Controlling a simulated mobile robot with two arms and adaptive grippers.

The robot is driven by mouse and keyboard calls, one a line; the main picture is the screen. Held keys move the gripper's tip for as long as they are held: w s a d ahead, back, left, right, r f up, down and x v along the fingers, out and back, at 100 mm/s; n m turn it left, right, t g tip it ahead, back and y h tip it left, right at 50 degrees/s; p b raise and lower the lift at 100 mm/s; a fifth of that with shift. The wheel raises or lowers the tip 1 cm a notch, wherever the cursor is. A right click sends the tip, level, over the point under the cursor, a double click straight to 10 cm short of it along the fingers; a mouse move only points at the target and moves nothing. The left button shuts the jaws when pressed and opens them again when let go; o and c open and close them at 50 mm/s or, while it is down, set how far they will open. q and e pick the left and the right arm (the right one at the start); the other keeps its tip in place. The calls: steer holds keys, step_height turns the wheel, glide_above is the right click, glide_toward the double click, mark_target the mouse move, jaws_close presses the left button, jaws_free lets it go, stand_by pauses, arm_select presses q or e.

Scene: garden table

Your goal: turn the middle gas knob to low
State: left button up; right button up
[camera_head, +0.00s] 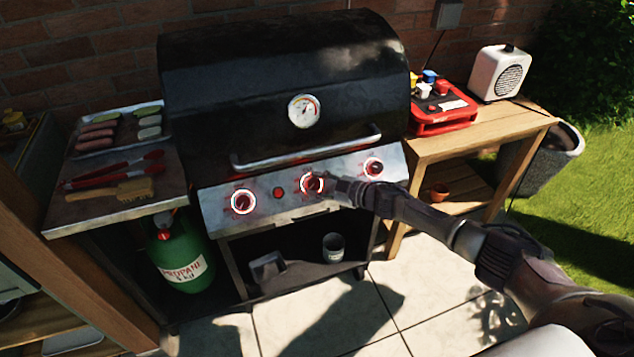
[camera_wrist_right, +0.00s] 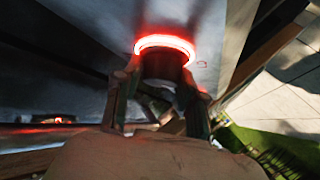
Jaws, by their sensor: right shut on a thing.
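The middle gas knob (camera_head: 311,183) sits on the grill's metal front panel, with a red-lit ring around it. My right gripper (camera_head: 334,184) reaches it from the right and covers part of it. In the right wrist view the dark knob (camera_wrist_right: 163,66) stands under its glowing red ring, and the fingers of my right gripper (camera_wrist_right: 158,95) are shut on its sides. The knob's pointer and marks are too small to read. The left knob (camera_head: 242,202) and right knob (camera_head: 374,167) also have red rings. My left gripper is not in view.
The grill's lid (camera_head: 280,70) is closed, with a handle (camera_head: 305,150) across its front above the knobs. A small red button (camera_head: 278,193) lies left of the middle knob. A side shelf (camera_head: 110,200) holds tongs, a brush and a food tray. A wooden table (camera_head: 490,135) stands at right.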

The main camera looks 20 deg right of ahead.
steer(key=shift+w+r+n+g, duration=0.1)
steer(key=shift+n+g, duration=1.1)
steer(key=shift+n, duration=0.5)
steer(key=o, duration=1.1)
steer(key=shift+o, duration=0.2)
steer(key=shift+d, duration=0.1)
steer(key=v, duration=1.2)
steer(key=shift+w, duration=0.15)
